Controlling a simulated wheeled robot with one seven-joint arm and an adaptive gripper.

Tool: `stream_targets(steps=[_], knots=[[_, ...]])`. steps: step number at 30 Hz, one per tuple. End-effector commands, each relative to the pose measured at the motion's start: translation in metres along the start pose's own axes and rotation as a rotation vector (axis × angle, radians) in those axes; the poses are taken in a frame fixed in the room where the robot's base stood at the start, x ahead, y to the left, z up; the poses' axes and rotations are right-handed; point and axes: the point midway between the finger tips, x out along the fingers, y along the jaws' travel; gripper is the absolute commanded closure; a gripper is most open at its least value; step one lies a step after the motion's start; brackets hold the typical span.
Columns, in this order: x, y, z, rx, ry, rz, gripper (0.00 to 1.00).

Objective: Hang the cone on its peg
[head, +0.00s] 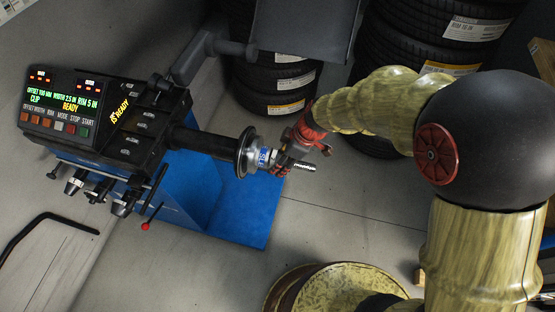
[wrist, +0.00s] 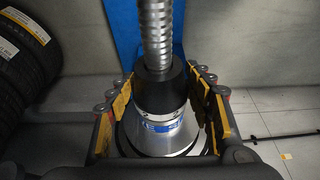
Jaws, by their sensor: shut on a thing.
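The cone (head: 263,157), silver with a blue band, sits around the balancer's threaded shaft (head: 304,167), close to the round flange (head: 243,150). In the wrist view the cone (wrist: 160,128) has a black collar, and the bare shaft (wrist: 156,35) runs out of it towards the top. My gripper (head: 277,160) is shut on the cone; its yellow-padded fingers (wrist: 162,112) lie on either side. Several dark and silver pieces (head: 98,190) hang along the machine's side. I cannot tell which peg is the cone's own.
The balancer's lit control panel (head: 62,103) reads READY. A rod with a red knob (head: 147,226) sticks out below the panel. Stacked tyres (head: 285,85) stand behind. A bent black bar (head: 45,222) is at the lower left.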

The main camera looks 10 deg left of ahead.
Motion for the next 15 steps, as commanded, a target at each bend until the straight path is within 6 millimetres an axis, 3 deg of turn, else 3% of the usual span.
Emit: stream_targets(steps=[15], knots=[[-0.006,0.003,0.011,0.0,0.002,0.008,0.76]])
